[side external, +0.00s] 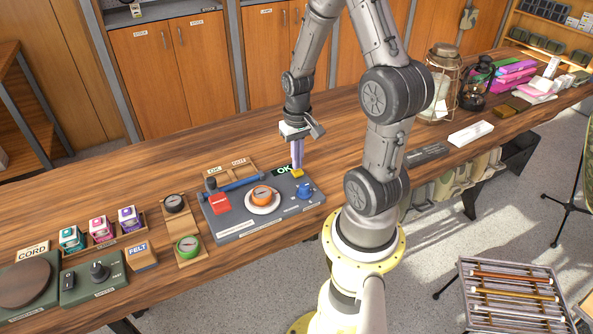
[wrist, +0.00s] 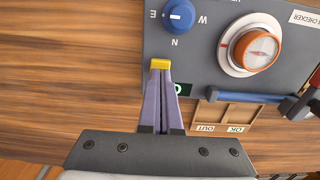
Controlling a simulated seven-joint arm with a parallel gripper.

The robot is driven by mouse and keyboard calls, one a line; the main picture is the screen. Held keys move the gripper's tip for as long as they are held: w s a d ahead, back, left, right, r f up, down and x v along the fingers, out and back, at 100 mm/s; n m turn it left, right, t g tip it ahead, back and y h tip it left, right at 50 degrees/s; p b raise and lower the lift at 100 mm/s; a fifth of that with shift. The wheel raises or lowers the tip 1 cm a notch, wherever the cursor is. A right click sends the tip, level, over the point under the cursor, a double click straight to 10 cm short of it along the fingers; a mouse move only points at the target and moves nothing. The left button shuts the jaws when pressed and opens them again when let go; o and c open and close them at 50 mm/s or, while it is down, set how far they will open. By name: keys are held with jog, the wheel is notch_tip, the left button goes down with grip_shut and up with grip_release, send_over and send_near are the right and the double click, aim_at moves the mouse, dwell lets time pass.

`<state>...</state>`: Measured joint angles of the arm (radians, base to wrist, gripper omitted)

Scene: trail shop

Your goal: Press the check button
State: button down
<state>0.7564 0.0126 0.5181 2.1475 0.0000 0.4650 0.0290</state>
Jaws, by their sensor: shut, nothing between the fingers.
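The grey checker panel (side external: 240,228) lies on the wooden counter. A small yellow block, which looks like the check button (side external: 297,174), is at its back right edge; it also shows in the wrist view (wrist: 160,64). My gripper (side external: 297,167) points down with its purple fingers shut and empty, tips right at the yellow block. The tips hide part of it; I cannot tell how far it is pressed. An orange compass (side external: 262,194) sits on the white round dial (wrist: 228,62) of the panel.
A blue knob (side external: 305,190) marked with compass letters stands close to the fingers. A blue bar (side external: 236,187), a red block (side external: 221,203) and wooden OUT and OK trays (wrist: 226,113) are nearby. Black (side external: 174,203) and green (side external: 187,246) compasses stand left of the panel.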

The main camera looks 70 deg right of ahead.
aim_at(297, 171)
jog(key=shift+r, duration=0.3)
jog(key=shift+r, duration=2.4)
